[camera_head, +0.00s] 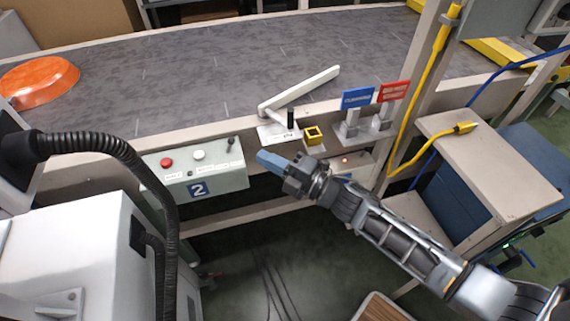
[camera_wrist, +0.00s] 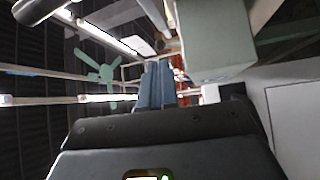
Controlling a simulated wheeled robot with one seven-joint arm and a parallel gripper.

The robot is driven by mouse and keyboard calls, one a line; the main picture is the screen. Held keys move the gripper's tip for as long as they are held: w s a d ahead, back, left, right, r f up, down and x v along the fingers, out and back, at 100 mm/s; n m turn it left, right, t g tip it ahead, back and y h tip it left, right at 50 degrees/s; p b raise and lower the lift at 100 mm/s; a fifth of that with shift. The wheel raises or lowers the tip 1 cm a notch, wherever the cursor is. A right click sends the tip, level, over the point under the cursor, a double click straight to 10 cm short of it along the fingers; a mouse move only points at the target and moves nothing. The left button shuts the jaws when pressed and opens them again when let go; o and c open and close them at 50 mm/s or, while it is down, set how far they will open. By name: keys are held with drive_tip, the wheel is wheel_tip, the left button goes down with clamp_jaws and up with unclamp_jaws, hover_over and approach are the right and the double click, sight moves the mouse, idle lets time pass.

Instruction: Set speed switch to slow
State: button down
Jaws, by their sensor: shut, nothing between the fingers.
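The grey-green control box (camera_head: 222,182) marked "2" is mounted on the near side of the conveyor. Its top carries a red button (camera_head: 166,162), a white button (camera_head: 198,155) and a small black toggle switch (camera_head: 230,144) at the right end. The labels are too small to read, and I cannot tell the toggle's setting. My gripper (camera_head: 264,158) has its blue fingers shut and empty, just right of the box and apart from the toggle. In the wrist view the shut fingers (camera_wrist: 158,84) point past a grey-green box (camera_wrist: 216,45), which looks like the control box.

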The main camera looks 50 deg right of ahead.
sight(229, 146)
drive_tip(key=p+x, duration=0.1)
drive_tip(key=x, duration=0.5)
drive_tip(key=shift+w, duration=0.25)
drive_tip(key=shift+s+r+p, duration=0.1)
drive_tip(key=shift+r+p, duration=0.1)
drive_tip(key=shift+p, duration=0.15)
drive_tip(key=shift+a+n, duration=0.15)
drive_tip(key=shift+n, duration=0.15)
